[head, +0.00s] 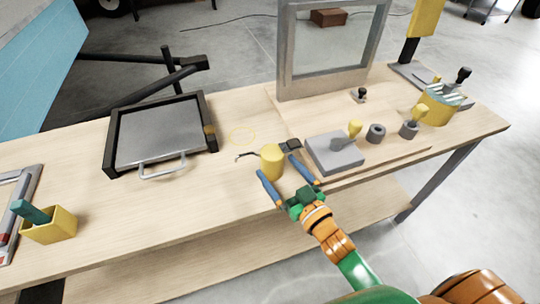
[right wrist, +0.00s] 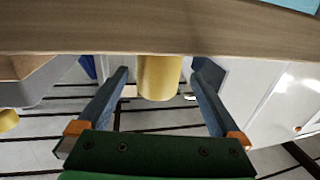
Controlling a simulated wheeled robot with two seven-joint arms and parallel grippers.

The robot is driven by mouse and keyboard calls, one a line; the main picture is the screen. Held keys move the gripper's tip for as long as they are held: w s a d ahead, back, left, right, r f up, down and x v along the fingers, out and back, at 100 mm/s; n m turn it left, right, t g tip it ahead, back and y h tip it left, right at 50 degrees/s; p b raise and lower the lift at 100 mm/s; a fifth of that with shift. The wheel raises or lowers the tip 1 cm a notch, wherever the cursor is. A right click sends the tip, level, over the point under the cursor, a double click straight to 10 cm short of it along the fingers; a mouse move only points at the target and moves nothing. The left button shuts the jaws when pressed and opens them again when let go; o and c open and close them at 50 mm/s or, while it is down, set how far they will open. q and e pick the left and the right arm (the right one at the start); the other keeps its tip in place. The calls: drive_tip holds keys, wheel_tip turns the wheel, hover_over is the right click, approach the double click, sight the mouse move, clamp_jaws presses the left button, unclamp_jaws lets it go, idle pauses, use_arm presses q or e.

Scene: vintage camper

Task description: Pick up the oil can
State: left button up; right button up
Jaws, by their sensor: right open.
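The oil can (head: 271,161) is a yellow cylinder with a thin dark spout pointing left. It stands upright on the wooden workbench near its front edge. My right gripper (head: 277,166) reaches in from the front with its two blue fingers spread, one towards each side of the can. In the right wrist view the yellow can (right wrist: 158,76) shows between the open fingertips (right wrist: 159,74), with a gap on both sides. The can's far end is cut off from sight there. My left gripper is not in view.
A grey block (head: 334,154) with a yellow-knobbed part lies close right of the can. A black-framed tray (head: 111,150) with a handle is to the left. A yellow box (head: 50,228) stands far left. A framed screen (head: 284,60) stands behind. Bare wood lies between tray and can.

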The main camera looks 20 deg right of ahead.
sight(278, 169)
drive_tip(key=x, duration=0.4)
drive_tip(key=shift+w+f, duration=0.2)
drive_tip(key=shift+f, duration=0.05)
drive_tip(key=shift+s+r, duration=0.1)
drive_tip(key=shift+s, duration=0.1)
drive_tip(key=c, duration=1.4)
